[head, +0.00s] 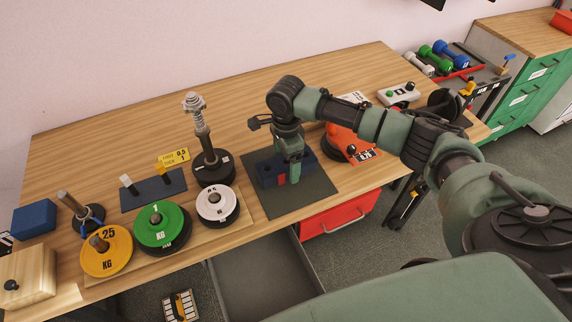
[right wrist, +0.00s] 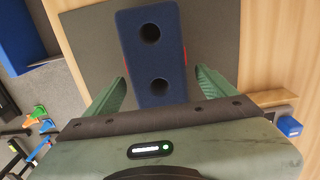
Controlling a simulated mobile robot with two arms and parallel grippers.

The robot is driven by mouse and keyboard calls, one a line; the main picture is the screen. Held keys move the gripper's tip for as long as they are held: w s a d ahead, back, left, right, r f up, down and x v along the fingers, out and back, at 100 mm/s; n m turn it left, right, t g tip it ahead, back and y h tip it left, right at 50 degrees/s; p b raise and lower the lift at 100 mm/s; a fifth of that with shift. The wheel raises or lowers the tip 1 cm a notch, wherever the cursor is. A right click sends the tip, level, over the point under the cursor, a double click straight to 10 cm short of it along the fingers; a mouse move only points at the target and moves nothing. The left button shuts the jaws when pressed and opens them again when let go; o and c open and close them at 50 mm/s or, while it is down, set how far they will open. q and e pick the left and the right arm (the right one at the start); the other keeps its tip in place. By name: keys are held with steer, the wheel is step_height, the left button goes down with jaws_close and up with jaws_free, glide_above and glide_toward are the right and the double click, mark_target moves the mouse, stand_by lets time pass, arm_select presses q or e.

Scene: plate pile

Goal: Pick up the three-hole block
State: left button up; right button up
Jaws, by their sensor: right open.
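The dark blue block (head: 267,177) with red marks on its sides lies on a dark grey mat (head: 310,203) at the table's front. In the right wrist view the block (right wrist: 152,58) shows two round holes in its top; its near end is hidden by my gripper. My right gripper (head: 292,178) points down over the block. In the right wrist view its two green fingers (right wrist: 162,77) are apart, one on each side of the block, with gaps visible. Whether they touch it lower down, I cannot tell. My left gripper is not in view.
Left of the mat are a white weight disc (head: 217,203), a green disc (head: 160,225), a yellow disc (head: 106,252) and a black post (head: 205,140).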

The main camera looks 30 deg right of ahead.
steer(key=c, duration=1.8)
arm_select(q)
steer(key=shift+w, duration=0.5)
arm_select(e)
steer(key=shift+r, duration=0.1)
steer(key=shift+c, duration=0.3)
